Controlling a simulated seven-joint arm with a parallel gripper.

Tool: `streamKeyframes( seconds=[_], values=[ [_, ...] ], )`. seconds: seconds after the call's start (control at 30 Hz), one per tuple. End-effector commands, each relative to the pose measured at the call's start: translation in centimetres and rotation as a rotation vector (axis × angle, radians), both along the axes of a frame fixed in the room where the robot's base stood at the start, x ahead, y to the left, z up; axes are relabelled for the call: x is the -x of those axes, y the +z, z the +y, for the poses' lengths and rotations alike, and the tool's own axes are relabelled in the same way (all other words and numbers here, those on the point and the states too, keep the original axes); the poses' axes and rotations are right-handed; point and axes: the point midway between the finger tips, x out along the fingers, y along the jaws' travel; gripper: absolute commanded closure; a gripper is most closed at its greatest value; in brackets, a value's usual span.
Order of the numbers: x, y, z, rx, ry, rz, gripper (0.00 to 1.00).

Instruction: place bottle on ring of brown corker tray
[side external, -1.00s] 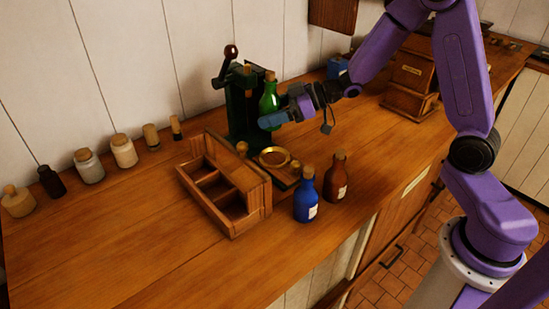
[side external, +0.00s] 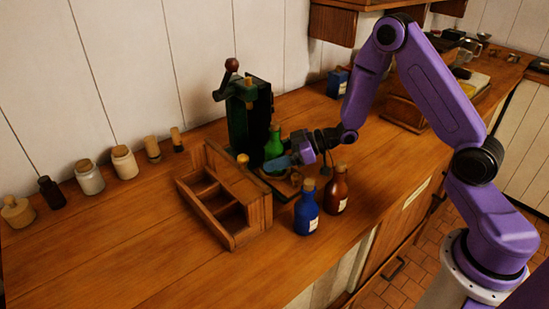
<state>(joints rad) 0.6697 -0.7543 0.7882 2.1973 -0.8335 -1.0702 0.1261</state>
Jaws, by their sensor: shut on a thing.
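A green bottle (side external: 273,142) is upright in my gripper (side external: 279,161), which is shut on it. The bottle is right in front of the dark green corker (side external: 247,118), over the brown corker tray (side external: 284,192). The gripper hides the bottle's lower part and most of the tray's ring, so I cannot tell whether the bottle touches the ring.
A blue bottle (side external: 306,212) and a brown bottle (side external: 336,193) stand close in front of the tray. A wooden compartment box (side external: 232,240) stands to its left. Several jars, one a white jar (side external: 89,180), line the wall. The counter's front left is clear.

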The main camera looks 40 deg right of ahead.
Motion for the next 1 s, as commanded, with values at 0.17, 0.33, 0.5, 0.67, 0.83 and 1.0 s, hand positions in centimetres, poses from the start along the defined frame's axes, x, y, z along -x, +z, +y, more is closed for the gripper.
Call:
streamKeyframes(
  seconds=[0.17, 0.33, 0.5, 0.67, 0.83, 1.0],
  values=[
    [-0.03, -0.40, 0.03, 0.000, 0.001, -0.004, 0.80],
    [-0.03, -0.36, 0.03, 0.000, 0.001, -0.004, 0.80],
    [0.02, -0.76, 0.01, 0.001, 0.000, -0.001, 0.30],
    [0.01, -0.72, 0.02, 0.001, 0.000, -0.001, 0.11],
    [0.01, -0.70, 0.02, 0.001, 0.000, -0.001, 0.11],
    [0.26, -0.15, -0.39, 0.000, -0.001, -0.002, 0.11]
  ],
)
